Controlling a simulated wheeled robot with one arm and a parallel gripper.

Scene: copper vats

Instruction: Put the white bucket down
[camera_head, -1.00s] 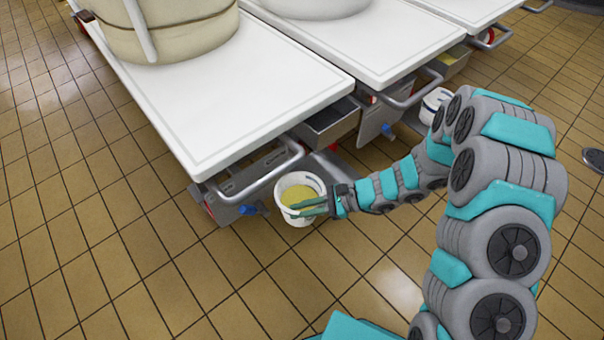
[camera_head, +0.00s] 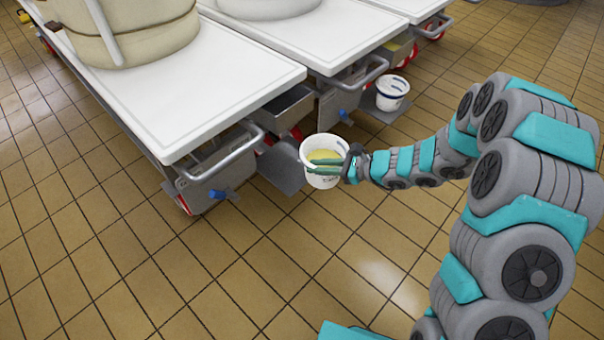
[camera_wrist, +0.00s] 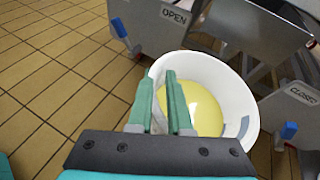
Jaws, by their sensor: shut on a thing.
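The white bucket (camera_head: 324,177) holds yellow contents and hangs at the end of my arm in the head view. My gripper (camera_head: 333,169) is shut on its near rim. In the wrist view the bucket (camera_wrist: 240,98) fills the area ahead of my gripper (camera_wrist: 171,85), whose green fingers reach over the rim, one on each side of the wall. The bucket looks upright or slightly tilted. I cannot tell how high its base is above the floor.
A white-topped cart (camera_head: 185,90) with a handle (camera_head: 215,165) stands left of the bucket. A grey plate (camera_head: 282,166) juts from under it, close beside the bucket. Another white bucket (camera_head: 391,94) stands farther back. Tiled floor (camera_head: 250,265) is clear in front.

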